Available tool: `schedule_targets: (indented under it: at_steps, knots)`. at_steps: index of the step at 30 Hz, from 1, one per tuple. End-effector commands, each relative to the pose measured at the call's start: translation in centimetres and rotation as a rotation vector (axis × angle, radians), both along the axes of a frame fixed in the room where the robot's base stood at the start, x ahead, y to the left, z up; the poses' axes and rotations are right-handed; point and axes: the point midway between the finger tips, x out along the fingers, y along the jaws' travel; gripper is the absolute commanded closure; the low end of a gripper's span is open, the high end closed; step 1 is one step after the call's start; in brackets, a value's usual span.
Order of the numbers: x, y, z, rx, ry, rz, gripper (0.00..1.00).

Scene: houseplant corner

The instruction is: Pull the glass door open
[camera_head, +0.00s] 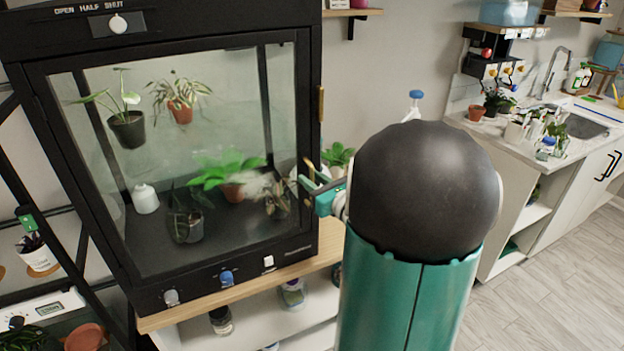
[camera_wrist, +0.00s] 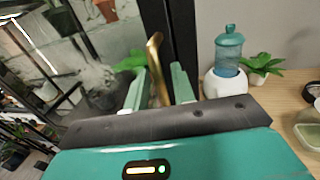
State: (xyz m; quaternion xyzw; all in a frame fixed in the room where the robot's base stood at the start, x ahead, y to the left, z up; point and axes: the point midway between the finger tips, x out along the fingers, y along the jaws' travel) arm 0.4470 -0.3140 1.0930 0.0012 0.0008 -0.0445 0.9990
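The glass door (camera_head: 185,150) is a clear pane in a black frame on the front of a black plant cabinet, and it looks shut. Its hinge side is at the left in the head view. A brass handle (camera_wrist: 155,62) stands upright near the door's right edge. In the wrist view my gripper (camera_wrist: 161,88) has one green finger on each side of the handle. A gap shows beside the handle, so the fingers look open around it. In the head view my gripper (camera_head: 318,190) is at the door's lower right, partly hidden by my arm.
A blue-topped bottle (camera_wrist: 229,52) and a small plant (camera_wrist: 260,68) stand right of the cabinet on the wooden shelf (camera_wrist: 275,92). The floor (camera_head: 540,305) at the right is clear.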

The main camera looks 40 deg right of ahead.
Motion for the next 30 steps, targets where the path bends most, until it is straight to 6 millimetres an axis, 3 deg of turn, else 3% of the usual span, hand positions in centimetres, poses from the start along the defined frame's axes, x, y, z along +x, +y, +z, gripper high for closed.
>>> schedule_targets:
  at_steps: [9, 10, 14, 30]
  knots:
    - [0.57, -0.08, 0.02, 0.0, -0.001, -0.001, 0.75]
    - [0.56, -0.08, 0.02, 0.0, -0.001, -0.001, 0.77]
    - [0.55, -0.08, 0.02, 0.0, -0.001, 0.0, 1.0]
    - [0.52, -0.01, 0.0, 0.0, 0.0, 0.01, 1.0]
